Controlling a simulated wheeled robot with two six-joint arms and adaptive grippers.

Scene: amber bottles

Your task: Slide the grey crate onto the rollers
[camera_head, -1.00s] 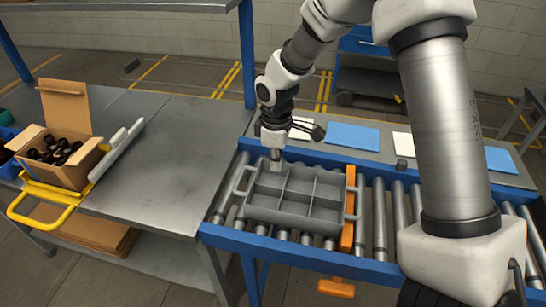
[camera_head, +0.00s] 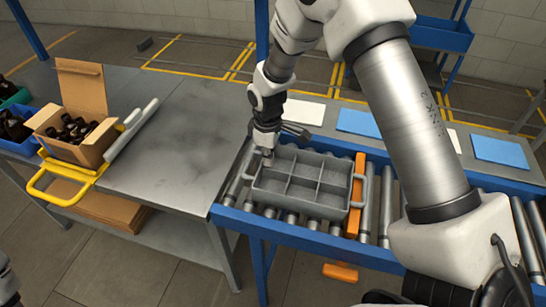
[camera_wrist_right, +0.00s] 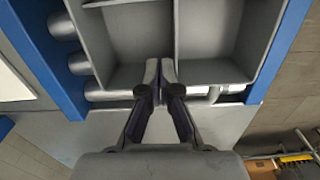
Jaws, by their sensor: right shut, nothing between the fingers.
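The grey crate (camera_head: 300,205) rests on the rollers (camera_head: 386,205) of the blue-framed conveyor. It is upright, divided into several compartments that look empty, and has a handle at each end. An orange bar (camera_head: 357,180) crosses the rollers at its right end. My right gripper (camera_head: 267,160) is shut and points down at the crate's left end. In the wrist view its closed fingertips (camera_wrist_right: 160,70) overlap the near wall of the crate (camera_wrist_right: 205,72). I cannot tell whether they touch it. My left gripper is not in view.
A grey table (camera_head: 185,130) adjoins the conveyor's left end. It carries a cardboard box (camera_head: 98,150) of dark bottles and a yellow-handled item (camera_head: 50,192). Blue sheets (camera_head: 358,122) and white sheets lie behind the rollers. The rollers right of the orange bar are partly hidden by my right arm.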

